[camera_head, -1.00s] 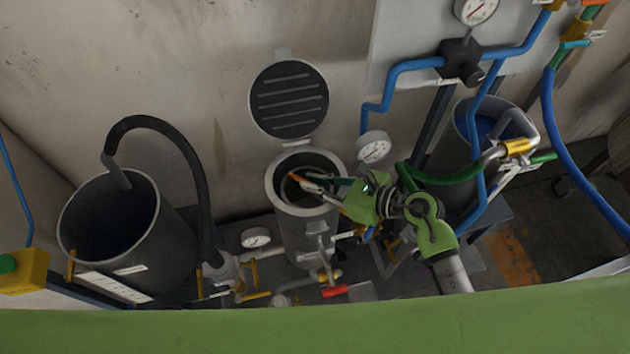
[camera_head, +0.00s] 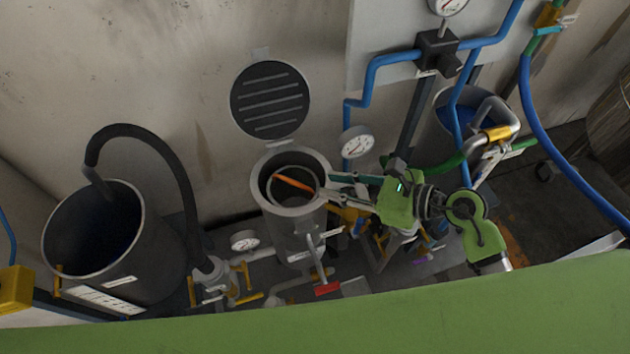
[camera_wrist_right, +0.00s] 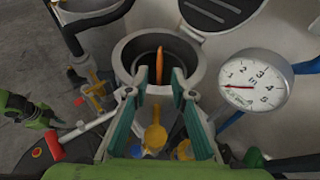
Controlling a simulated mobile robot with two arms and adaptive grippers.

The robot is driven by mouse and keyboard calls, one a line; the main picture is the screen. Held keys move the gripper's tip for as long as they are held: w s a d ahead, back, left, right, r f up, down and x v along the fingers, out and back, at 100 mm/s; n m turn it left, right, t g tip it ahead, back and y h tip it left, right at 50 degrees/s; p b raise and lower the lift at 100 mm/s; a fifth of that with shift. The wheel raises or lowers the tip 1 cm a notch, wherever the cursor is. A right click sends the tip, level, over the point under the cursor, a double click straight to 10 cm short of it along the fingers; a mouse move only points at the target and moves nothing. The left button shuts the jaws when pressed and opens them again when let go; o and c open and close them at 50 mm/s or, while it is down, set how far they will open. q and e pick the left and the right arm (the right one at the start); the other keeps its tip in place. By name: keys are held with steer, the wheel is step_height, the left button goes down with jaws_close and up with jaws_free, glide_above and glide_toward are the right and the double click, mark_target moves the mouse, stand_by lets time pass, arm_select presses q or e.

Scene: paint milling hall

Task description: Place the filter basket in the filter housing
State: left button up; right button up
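The filter housing (camera_head: 291,222) is a grey upright cylinder with its round slotted lid (camera_head: 270,100) swung open behind it. The filter basket (camera_head: 292,186) is inside the housing; its orange handle (camera_head: 294,184) shows across the opening, and the handle also shows in the right wrist view (camera_wrist_right: 159,66). How deep the basket sits is hard to tell. My right gripper (camera_head: 332,187) is at the right side of the housing rim, outside the opening. In the right wrist view its green-padded fingers (camera_wrist_right: 160,103) are spread apart with nothing between them. My left gripper does not clearly show.
A pressure gauge (camera_head: 357,142) stands close behind my right gripper. A black bucket (camera_head: 95,232) with a dark hose is at the left. A blue-filled drum (camera_head: 462,118) and blue pipes (camera_head: 384,62) are at the right. A red-handled valve (camera_head: 327,289) sits below the housing.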

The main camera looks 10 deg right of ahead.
steer(key=shift+v, duration=1.3)
